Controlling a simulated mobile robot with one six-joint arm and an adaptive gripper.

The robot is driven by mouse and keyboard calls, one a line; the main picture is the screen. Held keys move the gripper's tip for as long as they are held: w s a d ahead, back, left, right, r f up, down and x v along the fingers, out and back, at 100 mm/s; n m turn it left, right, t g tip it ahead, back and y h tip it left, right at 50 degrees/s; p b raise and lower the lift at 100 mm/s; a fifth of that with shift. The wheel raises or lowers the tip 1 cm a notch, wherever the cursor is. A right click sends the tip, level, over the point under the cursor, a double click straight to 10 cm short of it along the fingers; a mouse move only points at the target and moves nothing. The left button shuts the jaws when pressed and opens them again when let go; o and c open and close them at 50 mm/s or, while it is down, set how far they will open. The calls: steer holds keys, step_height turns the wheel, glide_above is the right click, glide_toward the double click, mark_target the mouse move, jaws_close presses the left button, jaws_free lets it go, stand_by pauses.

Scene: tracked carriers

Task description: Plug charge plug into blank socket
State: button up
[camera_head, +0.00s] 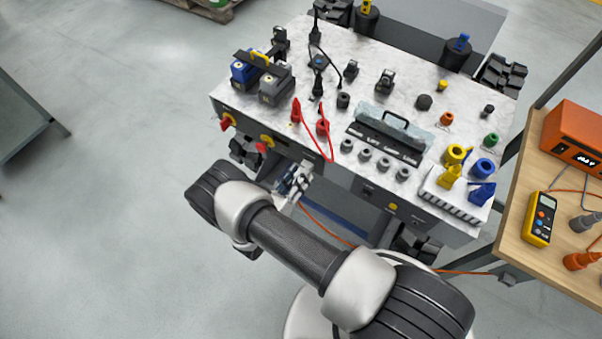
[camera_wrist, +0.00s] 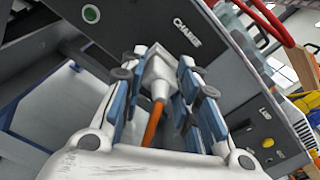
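In the wrist view, a white charge plug (camera_wrist: 157,70) with an orange cable (camera_wrist: 153,122) sits between the two blue-padded fingers of my gripper (camera_wrist: 162,72). The fingers flank it closely; I cannot tell whether they press on it. The plug's front end points at the grey panel (camera_wrist: 215,65) below the word CHARGE, and its tip is hidden. I cannot tell whether it is in a socket. In the head view my gripper (camera_head: 292,183) is low at the front side of the carrier (camera_head: 340,172). No label reading blank is legible.
The marble-look carrier top (camera_head: 360,75) holds batteries, red leads (camera_head: 328,145), plugs and a labelled tray (camera_head: 395,135). A wooden bench (camera_head: 515,225) with a yellow meter (camera_head: 540,218) stands right. The orange cable crosses the front towards it.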

jaws_close()
steer(key=shift+s+a, duration=0.1)
steer(key=shift+v, duration=1.3)
steer(key=shift+b+v, duration=0.65)
steer(key=shift+v, duration=1.1)
